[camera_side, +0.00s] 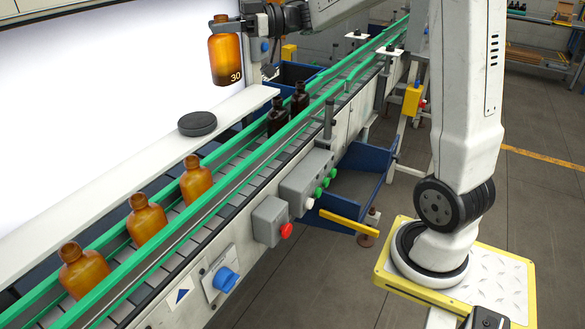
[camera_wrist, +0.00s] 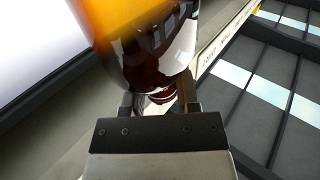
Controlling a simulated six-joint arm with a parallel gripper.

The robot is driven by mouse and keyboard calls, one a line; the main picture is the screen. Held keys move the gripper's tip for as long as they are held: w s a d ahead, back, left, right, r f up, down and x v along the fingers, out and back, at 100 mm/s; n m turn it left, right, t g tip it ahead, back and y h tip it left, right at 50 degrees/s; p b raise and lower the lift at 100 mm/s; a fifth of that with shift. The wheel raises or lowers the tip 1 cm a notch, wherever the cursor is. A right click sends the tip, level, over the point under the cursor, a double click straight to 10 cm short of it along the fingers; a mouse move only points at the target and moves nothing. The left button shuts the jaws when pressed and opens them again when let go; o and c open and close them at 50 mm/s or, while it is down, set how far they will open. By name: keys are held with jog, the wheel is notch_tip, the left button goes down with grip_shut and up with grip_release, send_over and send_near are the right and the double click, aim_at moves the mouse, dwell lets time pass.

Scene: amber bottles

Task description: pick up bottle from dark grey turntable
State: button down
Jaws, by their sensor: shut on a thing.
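An amber bottle (camera_side: 225,55) with the number 30 near its base is held in the air at the upper middle of the side view. My gripper (camera_side: 225,25) is shut on it near the neck, and the bottle hangs about upright. The dark grey turntable (camera_side: 197,123) is a small round disc on the white ledge, below and left of the bottle. Its top is bare. In the wrist view, the bottle (camera_wrist: 150,45) fills the upper middle, and its neck lies between the fingers of my gripper (camera_wrist: 160,105).
Several amber bottles (camera_side: 148,221) stand on the conveyor between green rails (camera_side: 180,232) at the lower left. Dark bottles (camera_side: 277,117) stand farther along it. A bright white panel (camera_side: 90,100) rises behind the white ledge (camera_side: 130,155). A blue bin (camera_side: 290,74) is near the held bottle.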

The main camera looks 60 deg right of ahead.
jog(key=shift+s+r, duration=0.2)
jog(key=shift+s, duration=0.25)
dwell(0.4)
